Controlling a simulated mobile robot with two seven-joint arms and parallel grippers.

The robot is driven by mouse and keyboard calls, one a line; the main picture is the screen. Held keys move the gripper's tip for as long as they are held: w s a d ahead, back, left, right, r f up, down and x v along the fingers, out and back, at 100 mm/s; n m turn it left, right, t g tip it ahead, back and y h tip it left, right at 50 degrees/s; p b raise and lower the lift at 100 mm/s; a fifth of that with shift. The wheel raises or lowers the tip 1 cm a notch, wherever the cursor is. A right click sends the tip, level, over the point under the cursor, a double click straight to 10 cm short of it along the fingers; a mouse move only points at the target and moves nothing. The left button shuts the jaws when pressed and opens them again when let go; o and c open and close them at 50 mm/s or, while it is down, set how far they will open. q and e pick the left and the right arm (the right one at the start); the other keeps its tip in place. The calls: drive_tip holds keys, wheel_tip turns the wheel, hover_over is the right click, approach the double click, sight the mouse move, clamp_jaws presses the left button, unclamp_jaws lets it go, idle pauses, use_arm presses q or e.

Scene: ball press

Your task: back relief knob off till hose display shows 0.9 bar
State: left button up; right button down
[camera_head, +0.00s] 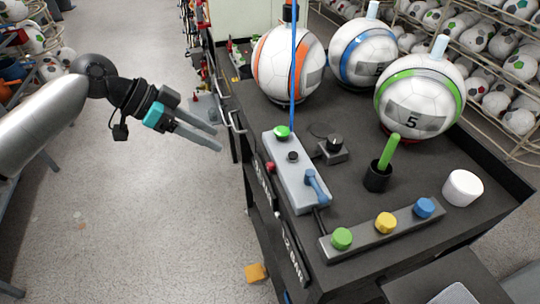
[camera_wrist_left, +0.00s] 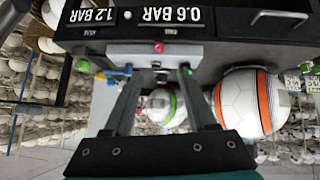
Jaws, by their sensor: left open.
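A grey valve block (camera_head: 300,190) lies on the dark cart top. It carries a green knob (camera_head: 282,132), a small black knob (camera_head: 293,156) and a blue lever (camera_head: 316,186). A red knob (camera_head: 269,167) sits on its front side and shows in the left wrist view (camera_wrist_left: 158,47). Which one is the relief knob I cannot tell. Two front displays read 0.6 BAR (camera_wrist_left: 172,14) and 1.2 BAR (camera_wrist_left: 90,15); their small captions are unreadable. My left gripper (camera_head: 218,140) is open and empty, left of the block and apart from it. My right gripper is not in view.
Several balls (camera_head: 288,65) stand at the back of the cart. A black cup (camera_head: 378,177) with a green stick, a white cylinder (camera_head: 463,188) and a bar with coloured knobs (camera_head: 385,230) stand right of the block. A blue hose (camera_head: 294,60) rises behind it.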

sight(270, 166)
use_arm(q)
drive_tip(key=x, duration=1.5)
drive_tip(key=shift+p, duration=0.3)
drive_tip(key=shift+d+r, duration=0.1)
drive_tip(key=shift+c, duration=0.3)
clamp_jaws()
